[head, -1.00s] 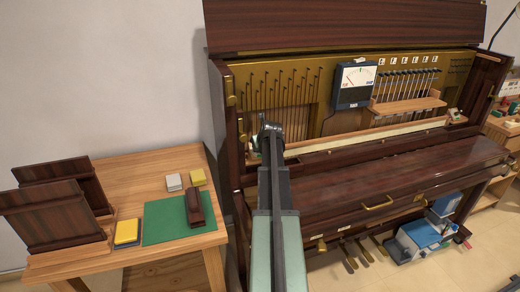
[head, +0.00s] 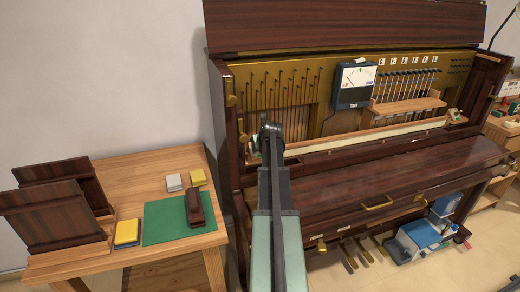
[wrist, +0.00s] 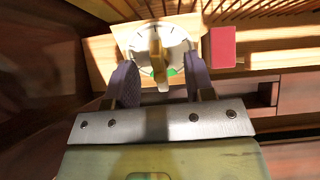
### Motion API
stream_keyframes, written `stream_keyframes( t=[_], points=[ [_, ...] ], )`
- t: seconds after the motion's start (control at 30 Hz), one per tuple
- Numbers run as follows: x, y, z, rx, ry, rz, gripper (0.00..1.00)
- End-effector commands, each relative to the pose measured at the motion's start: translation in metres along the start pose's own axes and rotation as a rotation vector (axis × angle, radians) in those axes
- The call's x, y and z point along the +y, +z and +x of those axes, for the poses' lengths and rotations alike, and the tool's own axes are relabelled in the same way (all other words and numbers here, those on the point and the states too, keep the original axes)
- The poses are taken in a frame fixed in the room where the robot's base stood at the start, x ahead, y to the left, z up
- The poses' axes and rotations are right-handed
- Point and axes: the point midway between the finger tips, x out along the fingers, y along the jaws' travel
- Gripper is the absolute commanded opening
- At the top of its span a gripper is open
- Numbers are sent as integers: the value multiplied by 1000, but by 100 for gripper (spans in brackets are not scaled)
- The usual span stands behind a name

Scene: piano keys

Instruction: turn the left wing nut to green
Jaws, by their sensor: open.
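In the wrist view a brass-coloured wing nut (wrist: 156,48) stands on a round white dial (wrist: 178,40) with dark tick marks. A small green mark (wrist: 172,72) shows at the dial's near edge, just right of the nut's near end. The nut's long side runs nearly up and down in the picture. My gripper (wrist: 160,66) is open, its two purple fingers on either side of the nut, with gaps visible on both sides. In the head view my gripper (head: 269,130) is at the piano's left inside end; the nut and dial are hidden there.
A red block (wrist: 222,47) sits close to the right finger on the wooden ledge. Dark piano wood (wrist: 40,60) stands close on the left. In the head view a meter (head: 357,80) and a wooden rack (head: 405,106) are to the right, and a side table (head: 140,170) is to the left.

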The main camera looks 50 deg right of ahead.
Motion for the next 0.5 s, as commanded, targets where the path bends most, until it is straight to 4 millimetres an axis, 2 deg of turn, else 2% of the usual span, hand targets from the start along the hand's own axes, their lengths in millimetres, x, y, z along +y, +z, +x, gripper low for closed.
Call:
stream_keyframes(
  t=[0.5],
  points=[
    [0, 2, -42, 0, -1, 0, 49]
  ],
)
